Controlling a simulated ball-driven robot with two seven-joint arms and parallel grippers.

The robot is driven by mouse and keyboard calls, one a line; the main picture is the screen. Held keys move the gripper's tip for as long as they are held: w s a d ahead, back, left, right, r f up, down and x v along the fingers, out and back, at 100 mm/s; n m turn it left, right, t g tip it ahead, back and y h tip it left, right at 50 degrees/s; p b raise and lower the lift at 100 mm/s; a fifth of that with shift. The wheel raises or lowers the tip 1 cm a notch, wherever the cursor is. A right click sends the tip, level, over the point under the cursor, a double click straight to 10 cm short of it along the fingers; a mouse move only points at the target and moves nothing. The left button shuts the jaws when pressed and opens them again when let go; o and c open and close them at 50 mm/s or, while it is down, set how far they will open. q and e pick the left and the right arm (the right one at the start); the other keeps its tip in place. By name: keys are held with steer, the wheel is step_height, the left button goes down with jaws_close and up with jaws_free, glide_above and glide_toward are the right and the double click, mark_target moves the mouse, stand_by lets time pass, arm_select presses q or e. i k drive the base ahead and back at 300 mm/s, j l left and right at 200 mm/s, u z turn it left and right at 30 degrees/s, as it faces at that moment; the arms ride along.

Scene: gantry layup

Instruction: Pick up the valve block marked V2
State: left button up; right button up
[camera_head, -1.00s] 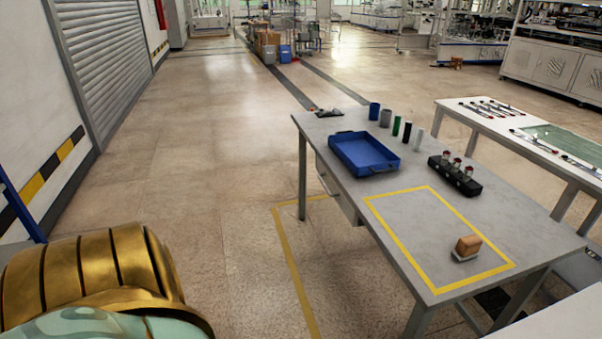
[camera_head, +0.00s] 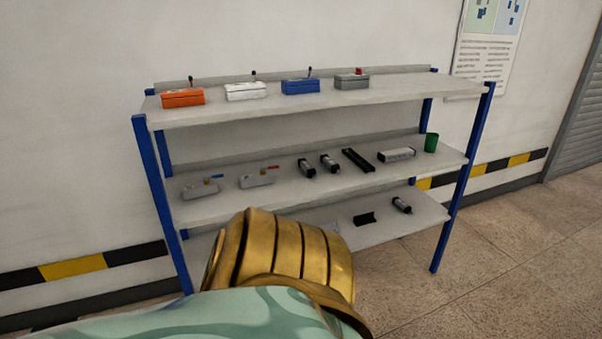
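A blue-posted shelf rack (camera_head: 310,112) stands against the wall. Small boxes with levers or knobs on top line its upper shelf: an orange box (camera_head: 183,98), a white box (camera_head: 246,92), a blue box (camera_head: 300,87) and a grey box (camera_head: 351,82). On the middle shelf are two light grey blocks with small handles, one with a blue handle (camera_head: 200,190) and one with a red handle (camera_head: 257,180). I cannot read any V2 marking, so I cannot tell which is the V2 valve block. Neither of my grippers is in view.
The middle shelf also holds dark cylinders (camera_head: 330,163), a black bar (camera_head: 357,160), a grey cylinder (camera_head: 397,155) and a green cup (camera_head: 431,142). My gold ribbed part hides part of the lower shelf. Floor (camera_head: 500,270) is clear at right.

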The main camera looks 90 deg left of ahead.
mark_target(208, 187)
steer(key=u, duration=3)
steer(key=k+l+u, duration=0.6)
steer(key=k, duration=0.2)
steer(key=i+j+z, duration=0.15)
steer(key=i, duration=0.15)
steer(key=i+j+z, duration=0.1)
steer(key=i+j, duration=0.05)
steer(key=i, duration=0.1)
